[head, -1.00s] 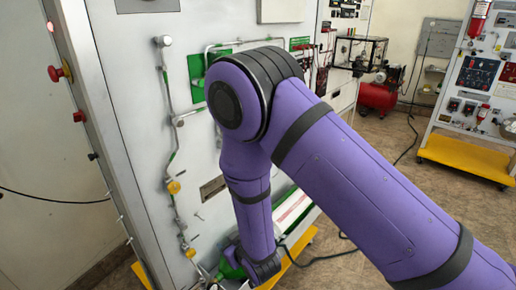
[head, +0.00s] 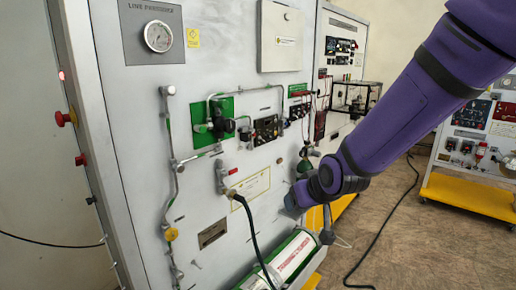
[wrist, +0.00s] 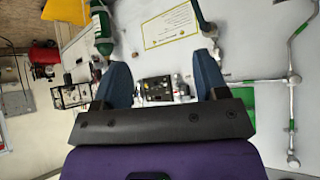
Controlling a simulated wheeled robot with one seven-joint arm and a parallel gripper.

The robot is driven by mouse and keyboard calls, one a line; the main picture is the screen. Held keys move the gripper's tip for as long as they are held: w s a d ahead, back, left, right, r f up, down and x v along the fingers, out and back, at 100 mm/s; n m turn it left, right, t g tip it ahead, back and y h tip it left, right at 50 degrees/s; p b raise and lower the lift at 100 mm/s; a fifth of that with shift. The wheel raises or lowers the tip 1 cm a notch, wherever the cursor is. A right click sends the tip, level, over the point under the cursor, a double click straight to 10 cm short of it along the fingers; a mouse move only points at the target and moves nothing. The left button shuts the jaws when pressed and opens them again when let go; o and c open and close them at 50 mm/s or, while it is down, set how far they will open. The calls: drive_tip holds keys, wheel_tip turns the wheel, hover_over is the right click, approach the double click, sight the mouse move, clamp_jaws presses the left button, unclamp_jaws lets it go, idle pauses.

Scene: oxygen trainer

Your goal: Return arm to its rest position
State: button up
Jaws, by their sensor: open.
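My purple arm (head: 410,105) comes down from the upper right of the head view and ends in front of the right part of the trainer panel. My gripper (wrist: 160,62) shows in the wrist view with its two blue fingers spread and nothing between them. In the head view, only a small blue-grey part of my gripper (head: 294,200) shows at the arm's lower end. It appears before the panel; I cannot tell the exact gap.
The grey trainer panel (head: 140,95) carries a gauge (head: 158,36), pipes and a hose (head: 252,235). A green and white cylinder (head: 290,260) lies at its foot. Another panel on a yellow base (head: 470,195) stands at right. Floor (head: 410,245) between them is open, with a cable.

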drive_tip(key=s+d+r+m+g+h, duration=0.1)
drive_tip(key=s+d+r, duration=0.4)
drive_tip(key=s, duration=0.3)
drive_tip(key=s+d+r+m+g+h, duration=0.1)
drive_tip(key=s+d+r, duration=0.3)
drive_tip(key=s+d, duration=0.4)
drive_tip(key=s+d+r+m+h, duration=0.1)
drive_tip(key=s+d+r+m, duration=0.1)
drive_tip(key=s+d+r, duration=0.3)
drive_tip(key=s+d, duration=0.1)
drive_tip(key=s, duration=0.3)
drive_tip(key=shift+s+d+r+g, duration=0.2)
drive_tip(key=shift+s+r+g, duration=0.15)
drive_tip(key=shift+g, duration=0.05)
drive_tip(key=shift+w, duration=0.1)
